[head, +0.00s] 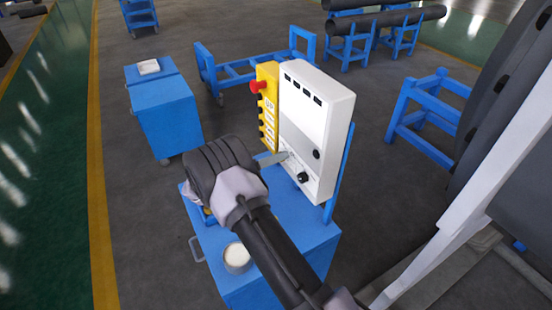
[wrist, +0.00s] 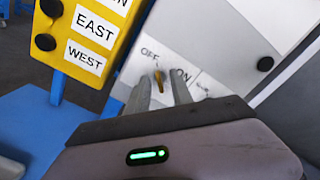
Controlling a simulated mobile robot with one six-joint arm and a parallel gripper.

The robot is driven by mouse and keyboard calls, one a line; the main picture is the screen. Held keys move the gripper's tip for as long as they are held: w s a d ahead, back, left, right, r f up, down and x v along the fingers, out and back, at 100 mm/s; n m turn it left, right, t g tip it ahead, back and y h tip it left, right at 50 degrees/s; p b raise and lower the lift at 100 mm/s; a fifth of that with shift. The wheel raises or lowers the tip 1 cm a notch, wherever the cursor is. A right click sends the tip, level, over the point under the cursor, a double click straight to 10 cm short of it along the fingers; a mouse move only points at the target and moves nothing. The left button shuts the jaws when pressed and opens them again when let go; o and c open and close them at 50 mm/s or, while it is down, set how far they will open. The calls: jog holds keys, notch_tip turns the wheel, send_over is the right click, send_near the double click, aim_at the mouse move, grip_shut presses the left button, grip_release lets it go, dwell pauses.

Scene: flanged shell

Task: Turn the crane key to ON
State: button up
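The crane key (wrist: 159,84) is a small brass-coloured piece on the white control box (head: 318,112), below the printed OFF and ON labels in the wrist view. Its upper end points up toward the OFF side, with ON to its right. In the head view the key is hidden by my gripper (head: 284,157), which reaches the lower left of the box face. In the wrist view the two grey fingers of my gripper (wrist: 160,80) are apart, one on each side of the key. Gaps show beside the key; I cannot tell whether either finger touches it.
A yellow pendant (head: 267,105) with a red button (head: 258,87) and black buttons stands left of the box. A black knob (head: 303,177) sits low on the box. Both stand on a blue cabinet (head: 285,235), which also holds a round tin (head: 237,258).

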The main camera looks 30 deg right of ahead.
grip_shut()
jog(key=shift+s+m+b, duration=0.1)
jog(key=shift+m+b, duration=2.55)
jog(key=shift+m, duration=6.25)
